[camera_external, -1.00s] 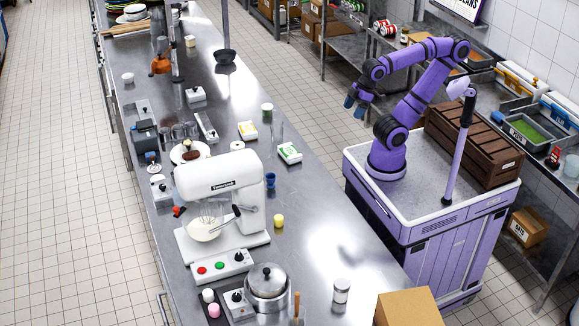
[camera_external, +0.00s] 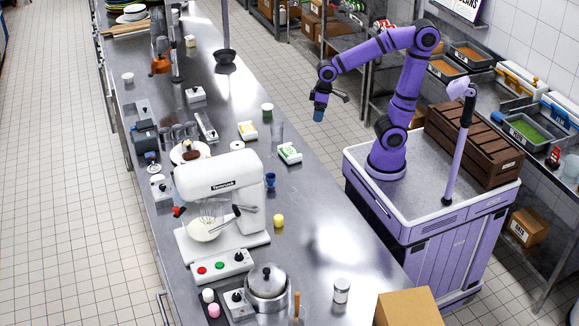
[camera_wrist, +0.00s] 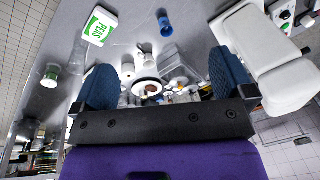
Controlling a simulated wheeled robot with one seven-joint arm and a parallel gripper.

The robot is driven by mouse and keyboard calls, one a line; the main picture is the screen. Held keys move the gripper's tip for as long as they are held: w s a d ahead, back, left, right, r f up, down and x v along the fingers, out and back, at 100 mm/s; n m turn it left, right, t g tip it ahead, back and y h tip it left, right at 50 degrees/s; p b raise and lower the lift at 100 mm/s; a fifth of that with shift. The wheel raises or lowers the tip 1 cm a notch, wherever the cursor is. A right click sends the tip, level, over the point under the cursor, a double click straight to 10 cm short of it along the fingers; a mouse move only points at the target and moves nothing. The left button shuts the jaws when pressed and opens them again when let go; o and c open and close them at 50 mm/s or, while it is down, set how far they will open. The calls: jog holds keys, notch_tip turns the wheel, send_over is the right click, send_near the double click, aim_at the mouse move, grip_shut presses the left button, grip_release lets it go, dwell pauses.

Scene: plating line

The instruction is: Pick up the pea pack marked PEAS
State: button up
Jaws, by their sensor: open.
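The pea pack (camera_external: 289,153), a white box with green markings, lies on the steel counter (camera_external: 310,205) near its right edge. In the wrist view the PEAS lettering shows on the pack (camera_wrist: 99,27), at the upper left, beyond the left finger. My gripper (camera_external: 318,112) is held up over the aisle, to the right of the counter and apart from the pack. In the wrist view my gripper (camera_wrist: 164,82) shows two blue fingers spread wide with nothing held between them.
A blue cup (camera_external: 270,180) and the white mixer (camera_external: 220,178) are nearer the camera. The counter's right side is mostly bare.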

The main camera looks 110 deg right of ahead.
jog(key=w+d+f+m+g, duration=0.1)
jog(key=w+d+f+m, duration=0.3)
jog(key=d, duration=0.3)
jog(key=m+g+y, duration=0.2)
jog(key=m+y, duration=0.2)
jog(key=m, duration=0.3)
send_near(290, 150)
jog(key=x, duration=1)
jog(key=shift+w+a+f, duration=0.1)
jog(key=shift+w+a, duration=0.05)
jog(key=c, duration=1)
